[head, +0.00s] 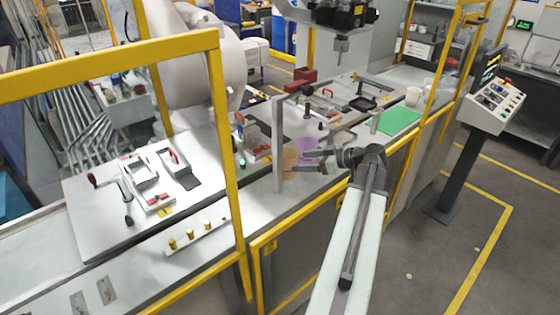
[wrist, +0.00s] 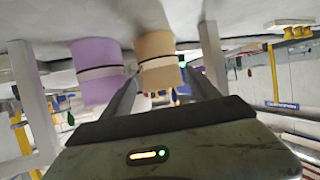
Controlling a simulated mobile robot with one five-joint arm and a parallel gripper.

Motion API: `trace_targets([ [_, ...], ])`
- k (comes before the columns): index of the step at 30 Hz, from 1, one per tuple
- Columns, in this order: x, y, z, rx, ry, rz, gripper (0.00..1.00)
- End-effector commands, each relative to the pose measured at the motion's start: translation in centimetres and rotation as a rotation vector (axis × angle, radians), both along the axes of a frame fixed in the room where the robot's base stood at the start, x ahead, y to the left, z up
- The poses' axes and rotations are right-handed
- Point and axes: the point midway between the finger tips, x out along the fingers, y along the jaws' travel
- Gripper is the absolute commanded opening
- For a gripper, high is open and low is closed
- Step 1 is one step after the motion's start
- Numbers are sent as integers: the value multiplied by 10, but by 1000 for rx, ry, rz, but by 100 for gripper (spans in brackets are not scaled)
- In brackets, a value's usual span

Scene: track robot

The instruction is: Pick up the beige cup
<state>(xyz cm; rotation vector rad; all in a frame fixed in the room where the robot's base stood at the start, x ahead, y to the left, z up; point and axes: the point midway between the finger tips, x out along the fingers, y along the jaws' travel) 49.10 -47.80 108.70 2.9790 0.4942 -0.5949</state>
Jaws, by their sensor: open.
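The beige cup (head: 289,160) stands on the grey bench in the head view, partly hidden by my gripper. In the wrist view, which looks upside down, the beige cup (wrist: 158,60) with a dark band shows ahead, between my two fingers. My gripper (head: 304,161) is open, with its fingers at or just short of the cup; I cannot tell whether they touch it. A purple cup (head: 308,145) is right beside the beige one. In the wrist view the purple cup (wrist: 96,70) is to the left, outside the left finger.
A grey upright post (head: 278,145) stands at the bench edge close to my gripper. A yellow guard frame (head: 232,170) rises to the left. A green mat (head: 399,121) and a pale container (head: 413,96) lie to the right. Fixtures (head: 150,180) occupy the left bench.

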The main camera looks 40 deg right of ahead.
Motion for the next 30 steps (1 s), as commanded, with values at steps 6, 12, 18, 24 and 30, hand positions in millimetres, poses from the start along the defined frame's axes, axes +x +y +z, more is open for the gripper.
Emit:
trace_targets([
  [6,3,0,-4,0,0,-4,69],
  [12,21,6,-12,0,0,-5,69],
  [18,34,10,-19,0,0,-3,69],
  [24,63,19,-32,0,1,-4,69],
  [30,66,20,-30,0,1,-7,69],
])
